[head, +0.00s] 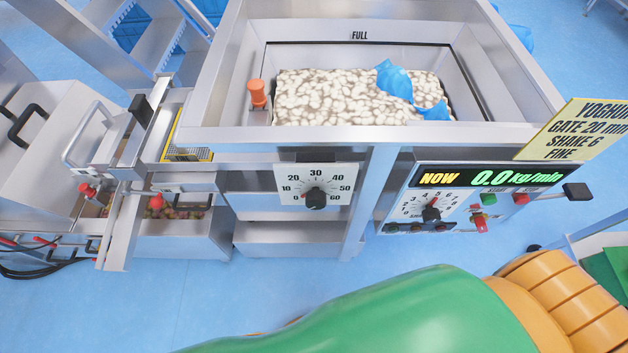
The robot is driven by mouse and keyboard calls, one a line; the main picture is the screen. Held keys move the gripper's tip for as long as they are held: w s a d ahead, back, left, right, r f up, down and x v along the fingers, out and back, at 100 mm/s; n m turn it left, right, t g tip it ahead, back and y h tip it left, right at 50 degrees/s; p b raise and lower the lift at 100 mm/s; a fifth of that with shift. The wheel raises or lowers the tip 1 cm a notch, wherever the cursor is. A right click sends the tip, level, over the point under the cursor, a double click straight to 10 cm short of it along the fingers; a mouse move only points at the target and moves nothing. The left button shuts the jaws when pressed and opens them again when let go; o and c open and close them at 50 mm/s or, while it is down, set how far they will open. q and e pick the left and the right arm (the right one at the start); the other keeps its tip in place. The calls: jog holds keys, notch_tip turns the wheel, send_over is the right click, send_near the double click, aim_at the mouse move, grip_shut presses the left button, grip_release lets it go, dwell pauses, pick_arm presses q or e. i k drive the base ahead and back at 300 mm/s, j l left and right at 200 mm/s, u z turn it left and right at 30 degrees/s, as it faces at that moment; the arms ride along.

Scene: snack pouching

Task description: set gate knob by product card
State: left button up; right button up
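The gate knob (316,200) is a dark round knob on a white dial plate (343,184) marked from 0 to 60, on the front of the machine below the hopper. A small red mark shows at the knob's top, roughly toward 30; the exact setting is too small to read. The yellow product card (577,128) at the right reads YOGHURT, GATE 20 mm, SHAKE 6, FINE; its right edge is cut off. Neither of my grippers is in view, and nothing touches the knob.
The hopper (217,95) holds pale lumpy product and a blue crumpled piece (397,82). A second dial knob (431,214) sits under a display (490,177) reading NOW 0.0 kg/min. A green button (489,199) and red controls are beside it. A metal post (369,203) separates the dials.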

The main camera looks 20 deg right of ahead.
aim_at(315, 199)
jog(key=k+l+z, duration=0.1)
jog(key=z, duration=0.3)
jog(key=l+z, duration=0.6)
jog(key=z, duration=0.2)
jog(key=l+z, duration=0.25)
jog(key=z, duration=0.15)
